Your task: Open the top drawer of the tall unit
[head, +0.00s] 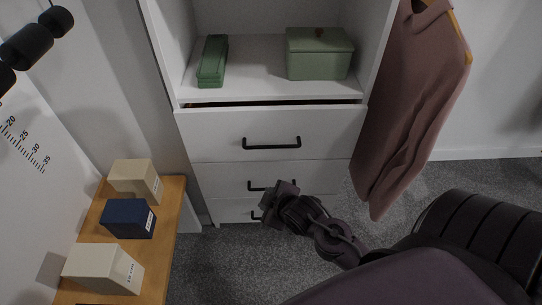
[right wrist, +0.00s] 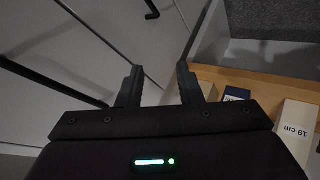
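The tall white unit (head: 183,60) stands at the centre of the head view, with open shelves above and drawers below. Its top drawer (head: 220,135) has a black bar handle (head: 271,144). A dark gap shows above its front, and the front stands slightly forward, so it looks a little open. My right gripper (head: 274,198) is below that handle, in front of the lower drawers, partly covering their handles. In the right wrist view its fingers (right wrist: 158,83) are apart with nothing between them; pale drawer fronts and dark handles (right wrist: 42,76) lie beyond. My left gripper is not in view.
A wooden bench (head: 170,215) with cream boxes (head: 104,268) and a navy box (head: 127,219) is at the left. Green boxes (head: 319,54) sit on the shelf. A mauve garment (head: 410,100) hangs right of the unit. Grey carpet (head: 225,262) is clear before the unit.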

